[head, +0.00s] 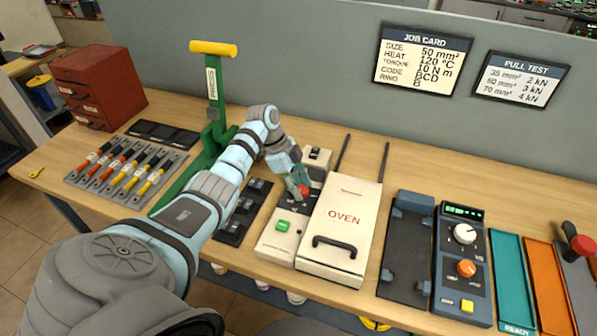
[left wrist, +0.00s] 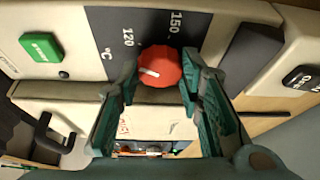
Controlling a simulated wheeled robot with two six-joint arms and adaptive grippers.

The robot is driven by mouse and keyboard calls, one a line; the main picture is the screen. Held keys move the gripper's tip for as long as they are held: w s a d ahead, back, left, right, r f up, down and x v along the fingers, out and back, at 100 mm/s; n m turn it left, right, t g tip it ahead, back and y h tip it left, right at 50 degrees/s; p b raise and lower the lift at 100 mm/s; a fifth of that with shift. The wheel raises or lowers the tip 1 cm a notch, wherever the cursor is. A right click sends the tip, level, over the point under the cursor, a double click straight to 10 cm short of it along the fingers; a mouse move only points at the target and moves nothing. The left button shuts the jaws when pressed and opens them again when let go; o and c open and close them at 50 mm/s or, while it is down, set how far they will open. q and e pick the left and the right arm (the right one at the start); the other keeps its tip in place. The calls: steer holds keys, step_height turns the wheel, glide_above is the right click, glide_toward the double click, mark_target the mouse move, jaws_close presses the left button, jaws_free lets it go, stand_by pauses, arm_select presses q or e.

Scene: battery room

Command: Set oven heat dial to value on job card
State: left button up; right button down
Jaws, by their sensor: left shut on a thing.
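The red oven heat dial (head: 303,191) sits on the dark strip of the control panel left of the white oven (head: 352,200). In the left wrist view the dial (left wrist: 159,66) shows a white pointer mark aimed left. The printed 120 lies up and left of the dial, and 150 lies above it. My left gripper (head: 298,184) reaches down over the dial, its green fingers (left wrist: 160,88) on either side of it, shut on it. The job card (head: 422,60) on the back wall reads HEAT 120 °C. My right gripper is not in view.
A green button (head: 282,225) is on the panel in front of the dial, and a black switch (head: 315,152) is behind it. The green press with yellow handle (head: 213,47) stands left of my forearm.

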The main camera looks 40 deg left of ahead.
arm_select(q)
steer(key=shift+f+m+g+b, duration=0.1)
steer(key=shift+m+g+b, duration=0.2)
steer(key=shift+m+b, duration=0.5)
steer(key=o, duration=1.2)
steer(key=shift+c, duration=0.2)
steer(key=shift+w, duration=0.1)
steer(key=shift+r, duration=0.3)
steer(key=v, duration=0.7)
